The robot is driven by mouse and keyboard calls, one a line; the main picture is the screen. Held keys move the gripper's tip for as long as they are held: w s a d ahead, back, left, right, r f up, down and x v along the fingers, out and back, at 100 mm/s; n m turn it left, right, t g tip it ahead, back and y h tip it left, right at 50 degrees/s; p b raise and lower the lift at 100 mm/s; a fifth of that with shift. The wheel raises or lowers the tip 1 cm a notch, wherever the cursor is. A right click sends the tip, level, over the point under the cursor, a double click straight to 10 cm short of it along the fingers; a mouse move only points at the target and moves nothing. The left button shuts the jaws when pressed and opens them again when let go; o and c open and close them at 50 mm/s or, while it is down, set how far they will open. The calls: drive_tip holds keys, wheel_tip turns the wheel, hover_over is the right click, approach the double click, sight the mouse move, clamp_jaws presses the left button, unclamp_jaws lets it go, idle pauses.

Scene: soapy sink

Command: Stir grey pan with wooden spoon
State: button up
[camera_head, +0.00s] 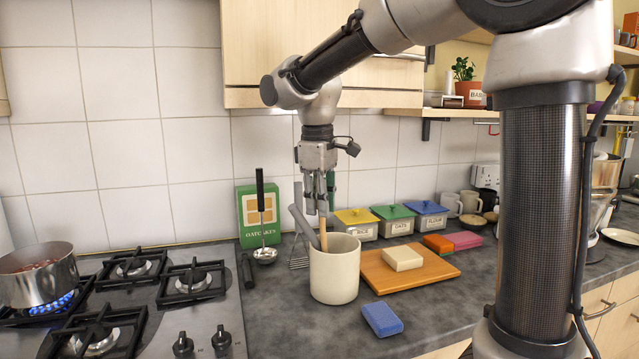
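The grey pan (40,284) stands at the far left on a lit burner, with something reddish inside. A cream crock (334,278) stands on the counter right of the hob. A wooden handle (322,233), probably the wooden spoon's, sticks up from it; its lower part is hidden in the crock.
A black-handled ladle (263,220) is before a green oatcakes box (247,206). A wooden board (425,275) with a cream block (402,258) lies right of the crock, a blue block (382,319) in front. Lidded canisters (396,228) stand behind. Burner grates fill the hob (215,310).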

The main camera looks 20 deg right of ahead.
drive_tip(key=shift+f, duration=0.45)
drive_tip(key=shift+c, duration=0.2)
clamp_jaws()
drive_tip(key=shift+c, duration=1.5)
unclamp_jaws()
drive_tip(key=shift+r, duration=0.1)
clamp_jaws()
drive_tip(key=shift+a+r, duration=0.15)
drive_tip(key=shift+r, duration=1.1)
drive_tip(key=shift+a+r, duration=0.1)
drive_tip(key=shift+r, duration=1.1)
drive_tip(key=shift+d, duration=0.1)
drive_tip(key=shift+w+d+r, duration=0.45)
drive_tip(key=shift+d+r, duration=0.15)
drive_tip(key=shift+r, duration=0.15)
drive_tip(key=shift+w+d+r, duration=0.4)
drive_tip(key=shift+d+r, duration=0.2)
drive_tip(key=shift+r, duration=0.15)
